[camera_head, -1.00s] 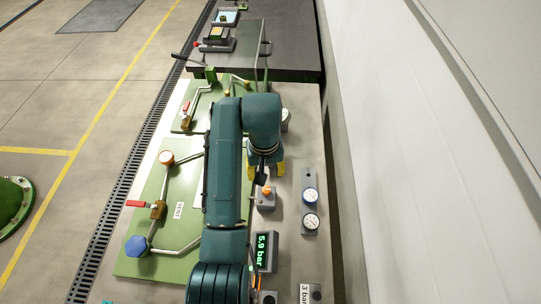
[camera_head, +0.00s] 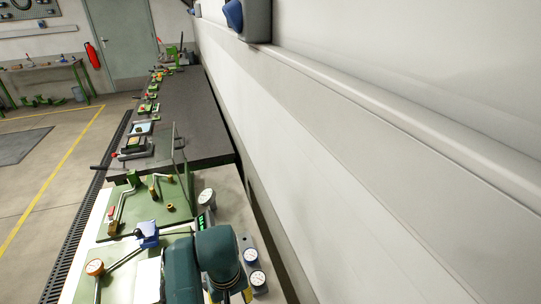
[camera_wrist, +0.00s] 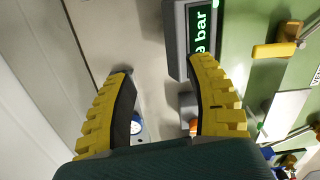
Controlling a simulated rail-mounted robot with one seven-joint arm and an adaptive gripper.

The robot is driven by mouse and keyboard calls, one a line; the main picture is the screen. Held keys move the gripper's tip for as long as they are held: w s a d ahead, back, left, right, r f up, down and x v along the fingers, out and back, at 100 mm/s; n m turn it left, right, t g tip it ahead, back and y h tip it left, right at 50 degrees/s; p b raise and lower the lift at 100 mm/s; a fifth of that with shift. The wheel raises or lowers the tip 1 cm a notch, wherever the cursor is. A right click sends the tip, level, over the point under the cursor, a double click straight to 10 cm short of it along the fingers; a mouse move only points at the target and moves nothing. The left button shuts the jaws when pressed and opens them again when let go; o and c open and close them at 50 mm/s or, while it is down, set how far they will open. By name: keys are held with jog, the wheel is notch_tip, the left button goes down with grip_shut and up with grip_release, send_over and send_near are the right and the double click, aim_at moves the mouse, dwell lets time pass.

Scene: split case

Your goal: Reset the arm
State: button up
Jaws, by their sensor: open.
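My gripper (camera_wrist: 160,68) is open, its two yellow fingers with dark pads spread wide and nothing held between them. Below it in the wrist view are a small gauge (camera_wrist: 137,127), partly hidden by the left finger, and a grey box (camera_wrist: 187,101) with an orange part, partly hidden by the right finger. In the head view my teal arm reaches over the bench at the bottom edge, and only yellow bits of the gripper show there.
A lit display (camera_wrist: 201,28) lies past the right fingertip. The head view shows two gauges (camera_head: 250,256) right of the arm, a blue fitting (camera_head: 148,233) left of it, a green panel (camera_head: 180,190) with pipes, and an upright clear pane (camera_head: 180,150). A white wall (camera_head: 350,170) borders the right side.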

jog(key=w+d+r+m+t, duration=0.4)
jog(key=d+r+t, duration=0.7)
jog(key=d+r, duration=0.3)
jog(key=s+d+r+m+t, duration=0.1)
jog(key=s+r+t, duration=0.3)
jog(key=r, duration=0.5)
jog(key=s+r+t, duration=0.4)
jog(key=r, duration=0.5)
jog(key=s+d+r+m+t, duration=0.1)
jog(key=s+r+t, duration=0.25)
jog(key=r, duration=0.55)
notch_tip(320, 180, up, 25)
jog(key=p, duration=2.5)
jog(key=shift+a+f, duration=0.15)
jog(key=shift+a, duration=0.05)
jog(key=shift+s, duration=0.1)
